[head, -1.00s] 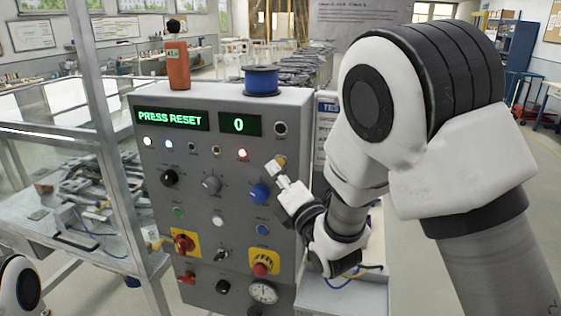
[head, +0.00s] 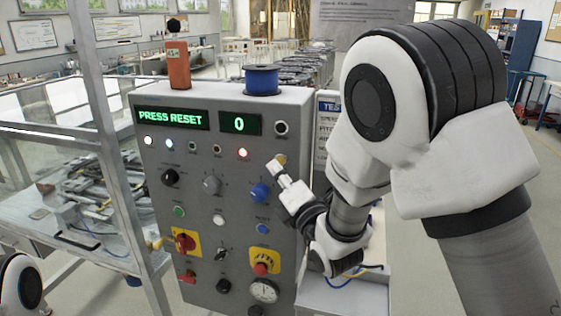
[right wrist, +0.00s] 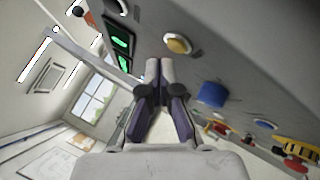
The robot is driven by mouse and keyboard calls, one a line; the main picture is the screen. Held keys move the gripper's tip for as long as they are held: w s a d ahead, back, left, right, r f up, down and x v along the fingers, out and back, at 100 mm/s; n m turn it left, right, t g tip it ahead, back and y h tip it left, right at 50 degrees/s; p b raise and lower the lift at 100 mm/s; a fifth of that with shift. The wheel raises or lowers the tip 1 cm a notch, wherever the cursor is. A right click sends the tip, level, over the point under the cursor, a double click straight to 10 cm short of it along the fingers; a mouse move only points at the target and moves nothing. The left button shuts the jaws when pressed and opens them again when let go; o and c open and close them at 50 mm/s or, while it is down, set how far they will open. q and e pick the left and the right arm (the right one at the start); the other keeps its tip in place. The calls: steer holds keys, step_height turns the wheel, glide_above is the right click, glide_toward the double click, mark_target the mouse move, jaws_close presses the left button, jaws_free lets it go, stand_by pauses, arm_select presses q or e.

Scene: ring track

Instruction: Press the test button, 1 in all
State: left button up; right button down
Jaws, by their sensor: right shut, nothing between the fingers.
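A grey control panel (head: 150,200) stands in front of me, its display (head: 172,118) reading "PRESS RESET" and a second display (head: 240,124) reading 0. A yellow button (head: 281,159) sits on its upper right; it also shows in the right wrist view (right wrist: 177,43). I cannot read which button is labelled test. My right gripper (head: 277,168) is shut and empty, its fingertips close to the yellow button in the head view. In the right wrist view the shut fingertips (right wrist: 159,63) appear beside that button, apart from it in the picture. My left gripper is not in view.
Below the yellow button are a blue knob (head: 259,193), a blue button (head: 263,229) and a red emergency-type knob (head: 262,264). A green button (head: 179,211) and white button (head: 218,220) sit left. A blue spool (head: 262,80) and orange box (head: 179,65) stand on top.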

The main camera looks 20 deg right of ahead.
steer(key=shift+w, duration=0.1)
steer(key=shift+w+d+b, duration=0.25)
steer(key=shift+w+b, duration=0.05)
steer(key=shift+w+d, duration=0.2)
steer(key=shift+w, duration=0.15)
stand_by(0.8)
steer(key=shift+s+a+f+b, duration=0.1)
steer(key=shift+s+a+b, duration=0.2)
steer(key=shift+b, duration=0.2)
steer(key=shift+s+a, duration=0.15)
steer(key=shift+s, duration=0.3)
